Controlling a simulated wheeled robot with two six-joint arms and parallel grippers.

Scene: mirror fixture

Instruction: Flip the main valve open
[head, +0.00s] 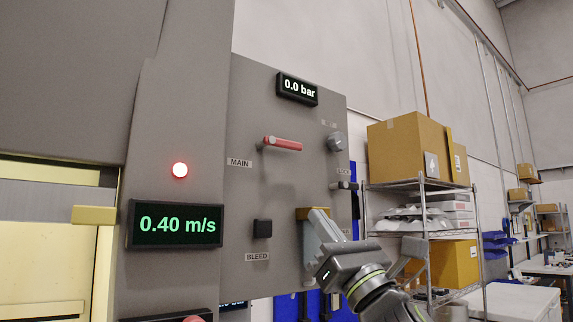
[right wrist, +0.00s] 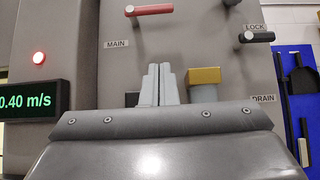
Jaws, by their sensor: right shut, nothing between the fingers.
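The main valve's red lever (head: 283,143) lies nearly level on the grey panel, above and to the right of the MAIN label (head: 239,163). It also shows at the top of the right wrist view (right wrist: 152,10). My right gripper (head: 319,213) is low on the panel's right side, below and right of the lever and apart from it. In the right wrist view its fingers (right wrist: 158,72) are together and empty, pointing up below the lever. My left gripper is not in view.
A yellow knob (right wrist: 204,76) is beside my right fingers, by the DRAIN label. A black LOCK handle (right wrist: 258,37) sits upper right. A black BLEED knob (head: 262,228) is left of my gripper. The pressure display (head: 297,89) reads 0.0 bar. A shelf with boxes (head: 408,148) stands right.

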